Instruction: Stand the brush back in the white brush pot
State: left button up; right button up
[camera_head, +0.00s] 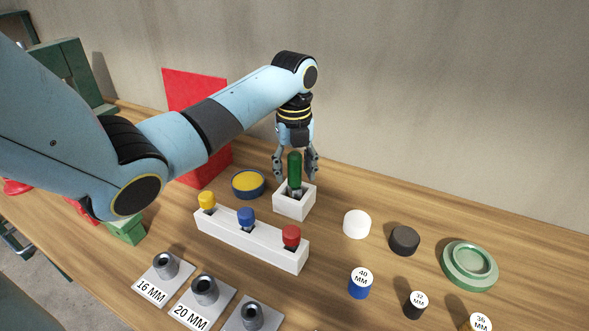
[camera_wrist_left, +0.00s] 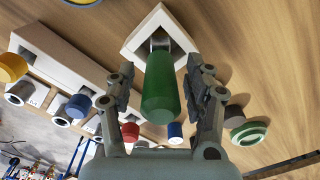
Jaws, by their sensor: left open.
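The brush has a thick green handle (camera_head: 294,163) and stands about upright in the white square brush pot (camera_head: 292,207), handle up. Its lower end is inside the pot and hidden. My left gripper (camera_head: 296,173) points down over the pot, its open fingers on either side of the handle. In the left wrist view the green handle (camera_wrist_left: 161,90) lies between the spread fingers (camera_wrist_left: 160,75), with gaps on both sides. The white pot (camera_wrist_left: 139,29) shows beyond the fingertips, with a metal part of the brush at its opening. My right gripper is not in view.
A white rack (camera_head: 250,245) with yellow, blue and red-topped punches stands in front of the pot. A dark tin (camera_head: 248,184) with yellow contents is at its left. White (camera_head: 357,224) and black (camera_head: 404,240) discs and a green dish (camera_head: 469,265) lie to the right.

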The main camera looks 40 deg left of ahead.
pick_arm(q)
notch_tip(320, 180, up, 12)
jog(key=shift+f, duration=0.25)
jog(key=shift+f, duration=0.1)
dwell(0.5)
